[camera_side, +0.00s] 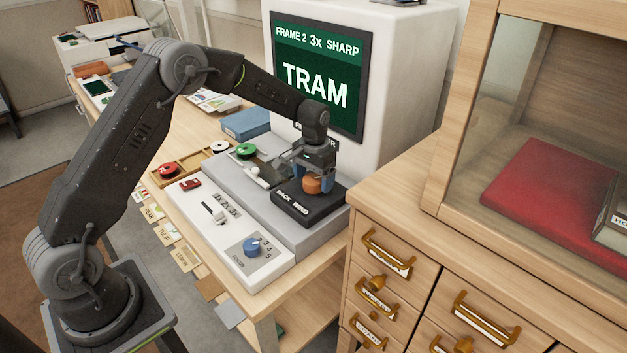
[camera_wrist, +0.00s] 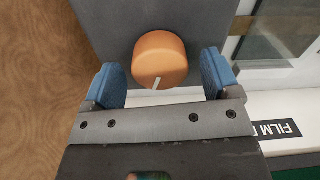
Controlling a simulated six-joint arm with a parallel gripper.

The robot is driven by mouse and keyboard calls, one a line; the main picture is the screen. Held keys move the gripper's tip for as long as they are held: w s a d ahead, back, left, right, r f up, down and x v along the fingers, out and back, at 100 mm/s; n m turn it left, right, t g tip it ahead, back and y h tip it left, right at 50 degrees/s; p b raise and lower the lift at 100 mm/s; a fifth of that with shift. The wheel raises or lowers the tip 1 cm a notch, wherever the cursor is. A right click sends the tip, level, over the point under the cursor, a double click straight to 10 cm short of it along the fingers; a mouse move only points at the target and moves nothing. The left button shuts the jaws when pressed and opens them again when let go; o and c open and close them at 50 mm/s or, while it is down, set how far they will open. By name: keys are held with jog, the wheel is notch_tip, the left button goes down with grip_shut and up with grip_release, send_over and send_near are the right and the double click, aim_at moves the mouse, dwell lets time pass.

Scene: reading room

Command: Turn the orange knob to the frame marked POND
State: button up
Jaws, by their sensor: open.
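The orange knob (camera_side: 312,185) stands on a black block lettered "BACK" and "WIND" (camera_side: 300,208) at the right end of the grey machine. In the wrist view the knob (camera_wrist: 160,60) shows a white pointer line at its lower edge. My gripper (camera_side: 311,178) is open, with its blue fingers on either side of the knob. In the wrist view my gripper (camera_wrist: 160,80) shows a gap between each finger and the knob. The screen (camera_side: 318,72) reads "FRAME 2 3x SHARP" and "TRAM".
A blue knob (camera_side: 251,246) marked with numbers and a slider (camera_side: 213,212) sit on the white front panel. A wooden drawer cabinet (camera_side: 395,270) stands close on the right. Reels, a blue box (camera_side: 246,124) and paper cards lie around the machine.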

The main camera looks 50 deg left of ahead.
aim_at(314, 179)
notch_tip(314, 179, up, 13)
jog(key=shift+d+f, duration=0.15)
jog(key=shift+f, duration=0.05)
dwell(0.3)
jog(key=s+d+r+t, duration=0.1)
jog(key=s+d+r, duration=0.1)
jog(key=s+r, duration=0.45)
jog(key=s+d+r+t, duration=0.25)
jog(key=s+r, duration=0.25)
jog(key=s, duration=0.3)
jog(key=s+d+f+m+t, duration=0.1)
jog(key=s+d+f+t, duration=0.1)
jog(key=s, duration=1.5)
jog(key=shift+s+d+f, duration=0.15)
jog(key=shift+d+f, duration=0.15)
jog(key=shift+d, duration=0.15)
